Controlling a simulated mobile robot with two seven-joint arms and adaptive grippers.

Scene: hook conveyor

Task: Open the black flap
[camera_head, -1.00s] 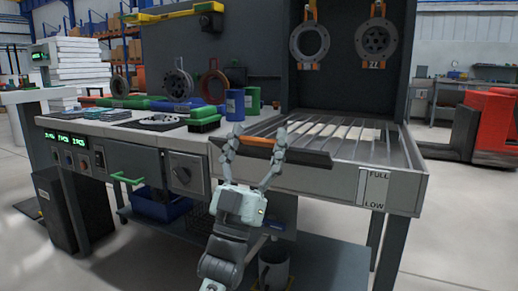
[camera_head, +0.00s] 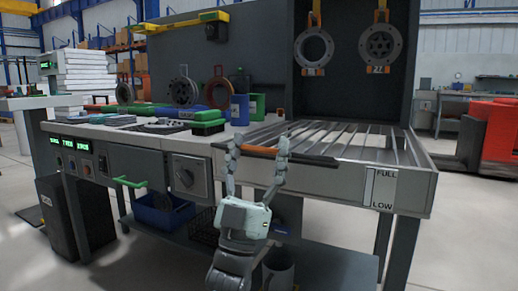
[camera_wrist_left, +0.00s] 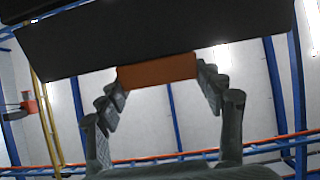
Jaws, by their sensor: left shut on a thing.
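The black flap (camera_head: 316,160) is at the front edge of the slatted conveyor. In the head view it shows as a thin dark strip, close to edge-on. In the left wrist view the flap (camera_wrist_left: 150,38) fills the upper part as a broad dark panel. Its orange handle (camera_head: 262,150) sits on its front edge; it also shows in the left wrist view (camera_wrist_left: 157,70). My left gripper (camera_head: 257,153) comes up from below with its fingers on both sides of the handle, shut on it. My right gripper is in neither view.
The slatted conveyor bed (camera_head: 345,140) lies behind the flap, with a FULL/LOW gauge (camera_head: 380,188) at its front right. A lower shelf (camera_head: 330,262) is below.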

